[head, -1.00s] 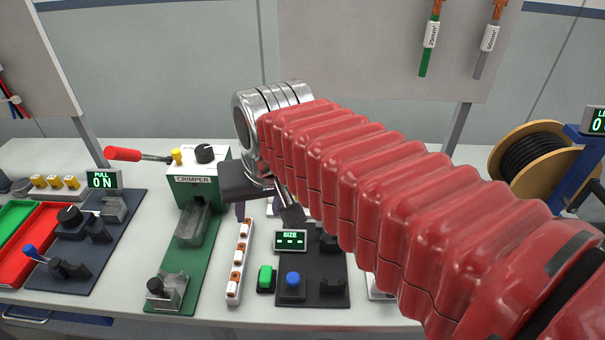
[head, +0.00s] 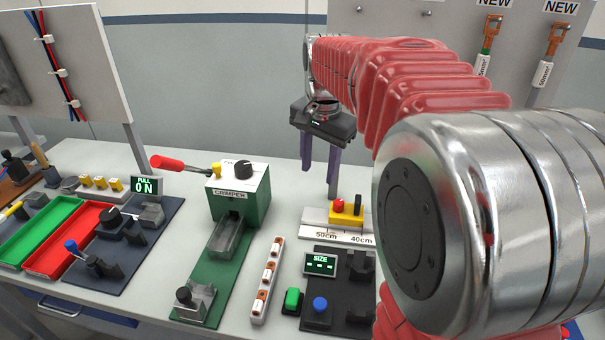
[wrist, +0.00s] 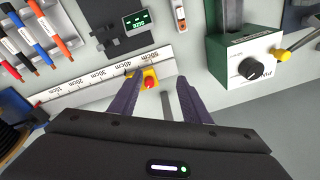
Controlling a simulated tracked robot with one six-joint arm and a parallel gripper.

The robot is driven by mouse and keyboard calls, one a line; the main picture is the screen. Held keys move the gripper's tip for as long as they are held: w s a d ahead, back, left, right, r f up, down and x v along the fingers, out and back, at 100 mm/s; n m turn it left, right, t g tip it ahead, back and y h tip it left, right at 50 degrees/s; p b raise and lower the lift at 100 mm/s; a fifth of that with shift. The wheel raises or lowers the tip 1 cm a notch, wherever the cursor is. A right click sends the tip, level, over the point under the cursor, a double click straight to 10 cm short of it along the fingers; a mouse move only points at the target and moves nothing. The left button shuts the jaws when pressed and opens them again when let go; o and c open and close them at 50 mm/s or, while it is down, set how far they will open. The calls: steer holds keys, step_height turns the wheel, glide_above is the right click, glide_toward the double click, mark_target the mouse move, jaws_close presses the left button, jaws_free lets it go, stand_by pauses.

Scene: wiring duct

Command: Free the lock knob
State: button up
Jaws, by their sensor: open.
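A red knob (head: 338,205) sits on a yellow block (head: 346,217) at the white ruler (head: 330,237), between the 50cm and 40cm marks in the head view. A dark upright piece stands at the block's right. The red knob (wrist: 150,84) and yellow block also show in the wrist view, beyond and between my fingertips. My gripper (head: 320,170) hangs above and behind the block, its purple fingers pointing down, apart and empty. In the wrist view my gripper (wrist: 163,90) has one finger either side of the knob's line of sight. No contact shows.
The green crimper (head: 240,190), with a black knob and red-handled lever, stands left of my gripper. The SIZE station (head: 335,280) and a white strip (head: 268,280) lie in front. A cable spool (wrist: 14,125) stands at the wrist view's left.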

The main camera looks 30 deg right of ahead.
mark_target(339, 201)
steer(key=w+d+f+m, duration=0.2)
steer(key=d, duration=0.3)
steer(key=w+d+f+m+g, duration=0.1)
steer(key=w+d+f+m, duration=0.1)
steer(key=d, duration=0.3)
steer(key=shift+w+m+g, duration=0.3)
steer(key=shift+w+m, duration=0.35)
steer(key=shift+m, duration=0.15)
steer(key=shift+d+f, duration=0.1)
step_height(339, 201, down, 14)
steer(key=shift+r, duration=0.25)
steer(key=shift+c, duration=0.3)
